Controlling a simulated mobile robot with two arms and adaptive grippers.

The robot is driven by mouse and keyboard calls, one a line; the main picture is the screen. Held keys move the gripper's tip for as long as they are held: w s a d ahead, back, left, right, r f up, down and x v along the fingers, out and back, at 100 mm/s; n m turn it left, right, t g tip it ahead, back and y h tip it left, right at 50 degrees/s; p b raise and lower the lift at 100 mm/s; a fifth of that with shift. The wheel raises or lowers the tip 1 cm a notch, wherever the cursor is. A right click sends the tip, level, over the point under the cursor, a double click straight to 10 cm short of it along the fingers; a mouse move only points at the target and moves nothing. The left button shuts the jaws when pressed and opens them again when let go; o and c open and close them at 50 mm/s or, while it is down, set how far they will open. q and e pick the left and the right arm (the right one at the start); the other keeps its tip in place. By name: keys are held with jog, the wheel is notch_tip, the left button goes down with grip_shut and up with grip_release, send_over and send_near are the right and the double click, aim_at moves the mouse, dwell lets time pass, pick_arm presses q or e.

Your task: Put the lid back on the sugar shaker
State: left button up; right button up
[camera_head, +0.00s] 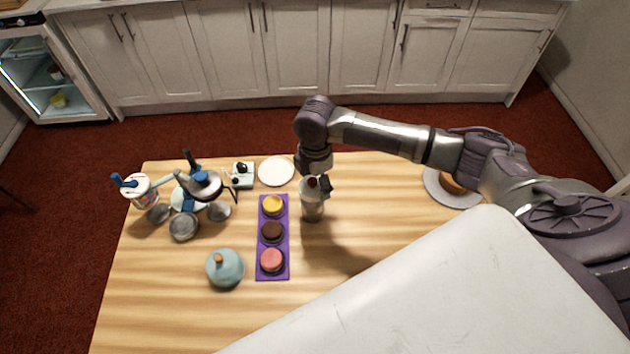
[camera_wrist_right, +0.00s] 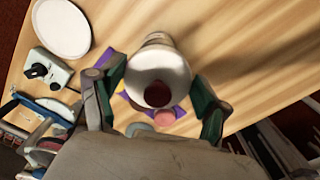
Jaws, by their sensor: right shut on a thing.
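The sugar shaker (camera_head: 312,212) stands upright on the wooden table, right of the purple tray. My right gripper (camera_head: 316,184) is directly above it, pointing down. The lid is over the top of the shaker. The fingers hide the join, so I cannot tell whether the lid is seated or slightly above. My left gripper is not in view.
A purple tray (camera_head: 263,248) with three round cakes lies left of the shaker. A teal lidded pot (camera_head: 225,269), white plate (camera_head: 276,171), pale green device (camera_head: 242,176) and cluttered stand (camera_head: 199,185) are farther left. A cake stand (camera_head: 435,189) is at right.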

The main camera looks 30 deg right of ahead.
jog(key=shift+f+b, duration=0.4)
jog(key=shift+f, duration=0.2)
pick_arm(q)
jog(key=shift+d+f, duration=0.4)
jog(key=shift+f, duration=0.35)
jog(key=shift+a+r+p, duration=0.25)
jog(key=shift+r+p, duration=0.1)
pick_arm(e)
jog(key=shift+f, duration=0.15)
pick_arm(q)
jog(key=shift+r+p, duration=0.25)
jog(key=shift+p, duration=0.05)
pick_arm(e)
jog(key=shift+f, duration=0.2)
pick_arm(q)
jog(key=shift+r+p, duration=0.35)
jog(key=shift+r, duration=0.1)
pick_arm(e)
jog(key=shift+f, duration=0.5)
dwell(0.4)
pick_arm(q)
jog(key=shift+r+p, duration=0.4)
jog(key=shift+p, duration=0.1)
pick_arm(e)
jog(key=shift+f, duration=0.3)
dwell(0.9)
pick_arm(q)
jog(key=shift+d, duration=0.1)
pick_arm(e)
jog(key=o, duration=0.8)
